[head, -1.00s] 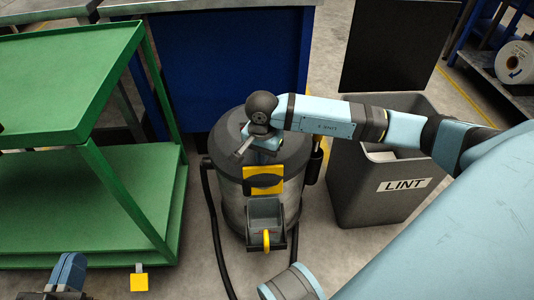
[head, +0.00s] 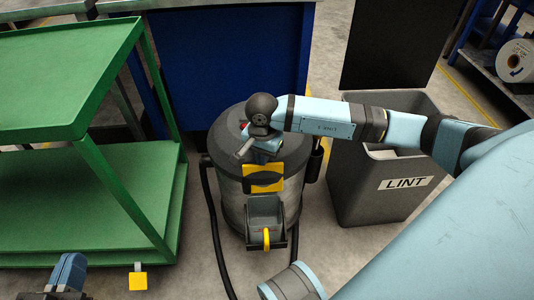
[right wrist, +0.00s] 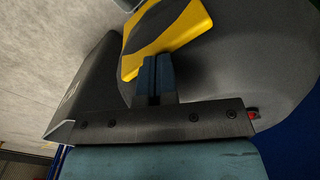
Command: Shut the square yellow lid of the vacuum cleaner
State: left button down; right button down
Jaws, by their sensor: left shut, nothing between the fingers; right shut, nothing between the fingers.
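The vacuum cleaner (head: 233,205) is a dark grey drum in the middle of the head view. Its square yellow lid (head: 262,168), with a dark curved patch across it, is on the near side, above a grey box (head: 264,208) with a yellow handle (head: 266,238). I cannot tell the lid's exact angle. My right gripper (head: 262,156) is shut and empty, just above the lid's upper edge. In the right wrist view its fingertips (right wrist: 156,60) overlap the edge of the yellow lid (right wrist: 185,32); contact is unclear. My left gripper (head: 65,285) is shut at the lower left, far from the lid.
A green trolley (head: 90,205) stands on the left. A grey LINT bin (head: 365,200) stands right of the vacuum. A blue cabinet (head: 225,65) is behind. A black hose (head: 213,215) runs down the drum's left side. A yellow tag (head: 138,281) is near the trolley.

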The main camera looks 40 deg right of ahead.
jog(key=shift+f, duration=0.25)
jog(key=shift+s+r, duration=0.1)
jog(key=shift+s+a+r, duration=0.1)
jog(key=shift+s+a, duration=0.2)
jog(key=shift+s, duration=0.05)
dwell(0.4)
